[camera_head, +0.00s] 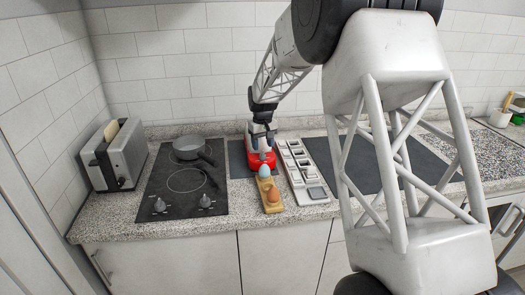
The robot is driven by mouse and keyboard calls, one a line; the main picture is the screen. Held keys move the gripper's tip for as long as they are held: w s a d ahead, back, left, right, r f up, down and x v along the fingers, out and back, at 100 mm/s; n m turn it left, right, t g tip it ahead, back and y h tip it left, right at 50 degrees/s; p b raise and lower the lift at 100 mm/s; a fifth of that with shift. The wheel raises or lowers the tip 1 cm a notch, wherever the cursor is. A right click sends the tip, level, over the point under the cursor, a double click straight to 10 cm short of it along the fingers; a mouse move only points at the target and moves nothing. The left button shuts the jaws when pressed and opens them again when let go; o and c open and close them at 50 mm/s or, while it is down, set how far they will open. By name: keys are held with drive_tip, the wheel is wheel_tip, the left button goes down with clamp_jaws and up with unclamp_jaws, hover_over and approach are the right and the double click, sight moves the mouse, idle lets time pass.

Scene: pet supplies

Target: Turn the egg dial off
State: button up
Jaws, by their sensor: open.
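A red device (254,164) stands on the counter right of the cooktop. I see no separate dial on it; my gripper and a pale egg hide part of it. My gripper (262,150) points down directly over the red device, open; whether its fingers touch the device is too small to tell. In front of the device lies a wooden egg holder (270,207) with a pale bluish egg (265,170) at its far end and a brown egg (273,196) nearer the front.
A black cooktop (150,196) with a grey pan (187,146) and two front knobs (159,206) is to the left, beside a silver toaster (115,160). A white compartmented tray (296,170) lies close on the right. My arm hides much of the right counter.

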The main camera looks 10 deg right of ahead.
sight(262, 153)
drive_tip(key=shift+r, duration=1.6)
drive_tip(key=shift+m, duration=0.3)
drive_tip(key=m, duration=0.5)
drive_tip(key=shift+a+h, duration=0.2)
drive_tip(key=shift+h, duration=0.1)
drive_tip(key=shift+f, duration=0.1)
drive_tip(key=shift+d+f, duration=0.15)
drive_tip(key=shift+f, duration=3.7)
drive_tip(key=c, duration=0.9)
drive_tip(key=shift+c, duration=0.2)
